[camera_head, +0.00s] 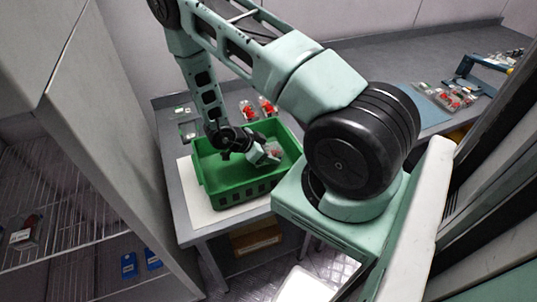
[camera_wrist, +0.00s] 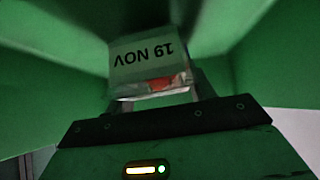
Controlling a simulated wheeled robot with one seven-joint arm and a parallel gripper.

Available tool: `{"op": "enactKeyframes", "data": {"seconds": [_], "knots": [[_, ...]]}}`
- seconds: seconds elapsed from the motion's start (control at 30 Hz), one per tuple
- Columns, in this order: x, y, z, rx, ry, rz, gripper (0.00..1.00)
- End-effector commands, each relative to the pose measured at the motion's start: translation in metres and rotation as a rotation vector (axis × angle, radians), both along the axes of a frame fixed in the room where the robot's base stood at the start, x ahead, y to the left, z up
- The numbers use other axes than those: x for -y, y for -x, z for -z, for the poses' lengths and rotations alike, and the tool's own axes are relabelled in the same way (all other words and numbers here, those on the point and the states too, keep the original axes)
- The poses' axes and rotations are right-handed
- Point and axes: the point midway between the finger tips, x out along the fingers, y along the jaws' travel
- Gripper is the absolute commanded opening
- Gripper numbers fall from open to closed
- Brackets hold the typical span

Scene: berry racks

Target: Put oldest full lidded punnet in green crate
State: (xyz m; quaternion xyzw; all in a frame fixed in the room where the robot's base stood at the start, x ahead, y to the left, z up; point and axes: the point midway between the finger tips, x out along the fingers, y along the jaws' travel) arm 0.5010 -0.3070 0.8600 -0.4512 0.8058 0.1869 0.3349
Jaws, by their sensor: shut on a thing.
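The green crate (camera_head: 235,192) stands on a white mat on the table in the head view. My gripper (camera_head: 270,155) is down inside the crate, shut on a clear lidded punnet (camera_head: 275,149) with red fruit. In the wrist view the punnet (camera_wrist: 152,66) shows a pale label reading "19 NOV", upside down, with a bit of red below it. Green crate walls (camera_wrist: 50,80) surround it there. I cannot tell whether the punnet touches the crate floor. The fingertips are mostly hidden.
Other punnets with red fruit (camera_head: 258,107) stand behind the crate. A wire rack (camera_head: 60,215) at left holds a punnet (camera_head: 27,230) and blue tags (camera_head: 140,261).

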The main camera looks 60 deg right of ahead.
Motion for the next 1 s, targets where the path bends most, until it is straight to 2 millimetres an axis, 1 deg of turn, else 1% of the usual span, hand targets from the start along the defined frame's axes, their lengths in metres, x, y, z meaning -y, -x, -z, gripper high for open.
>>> {"op": "enactKeyframes", "data": {"seconds": [0.13,0.5,0.53,0.57,0.6,0.87,1.0], "knots": [[0.0,0.0,0.011,-0.001,0.002,0.0,0.25],[0.0,0.0,0.016,0.0,0.001,0.001,0.25],[0.0,0.0,0.016,0.001,0.0,0.001,0.57],[0.0,0.0,0.016,0.001,0.0,0.001,0.65],[0.0,0.0,0.015,0.001,0.0,0.001,0.76],[0.0,0.0,0.015,0.001,0.0,0.001,0.76],[-0.003,-0.002,0.01,0.002,0.0,-0.001,0.76]]}}
